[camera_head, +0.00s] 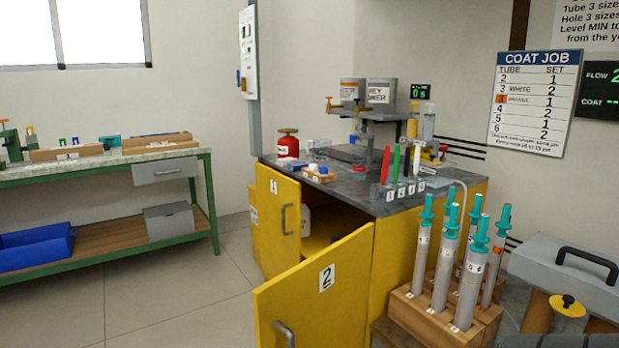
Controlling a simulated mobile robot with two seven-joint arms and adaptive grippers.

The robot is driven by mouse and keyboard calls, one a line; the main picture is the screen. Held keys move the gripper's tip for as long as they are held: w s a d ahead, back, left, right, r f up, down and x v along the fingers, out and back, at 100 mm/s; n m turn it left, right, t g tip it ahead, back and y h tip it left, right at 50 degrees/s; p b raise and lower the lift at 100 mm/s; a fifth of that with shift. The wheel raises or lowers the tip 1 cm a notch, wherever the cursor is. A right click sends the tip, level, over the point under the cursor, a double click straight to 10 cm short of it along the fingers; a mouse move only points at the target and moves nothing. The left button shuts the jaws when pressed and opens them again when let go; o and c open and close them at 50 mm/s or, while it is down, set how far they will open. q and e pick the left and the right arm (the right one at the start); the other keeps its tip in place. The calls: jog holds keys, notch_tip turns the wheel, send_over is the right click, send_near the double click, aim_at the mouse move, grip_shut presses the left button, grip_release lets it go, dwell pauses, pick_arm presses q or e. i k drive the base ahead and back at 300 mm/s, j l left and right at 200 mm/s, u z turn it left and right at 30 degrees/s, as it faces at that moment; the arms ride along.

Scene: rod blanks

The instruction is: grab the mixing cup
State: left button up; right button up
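A small clear cup-like vessel (320,148) stands on the dark top of the yellow cabinet (398,258), just right of a red can. It is small and see-through, so I cannot tell for sure that it is the mixing cup. Neither of my grippers is in view.
Cabinet doors 1 (278,218) and 2 (318,290) stand open into the floor space. A red can (288,145), a rack of coloured sticks (402,188) and a dispenser (368,92) are on top. A wooden block of large tubes (436,318) is nearer. The left floor is clear.

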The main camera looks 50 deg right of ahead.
aim_at(359, 172)
jog(key=i+j+u, duration=0.35)
jog(key=i+j, duration=0.25)
jog(key=i, duration=0.15)
jog(key=i+z, duration=0.75)
jog(key=i+j+z, duration=0.1)
jog(key=i+z, duration=0.5)
jog(key=z, duration=0.3)
jog(key=i+j+z, duration=0.1)
jog(key=z, duration=0.35)
jog(key=i+j+z, duration=0.2)
jog(key=z, duration=0.3)
jog(key=i+j+z, duration=0.15)
jog(key=z, duration=0.3)
jog(key=j+z, duration=0.3)
jog(key=z, duration=0.2)
jog(key=i+j+z, duration=0.1)
jog(key=j+z, duration=0.2)
jog(key=z, duration=0.2)
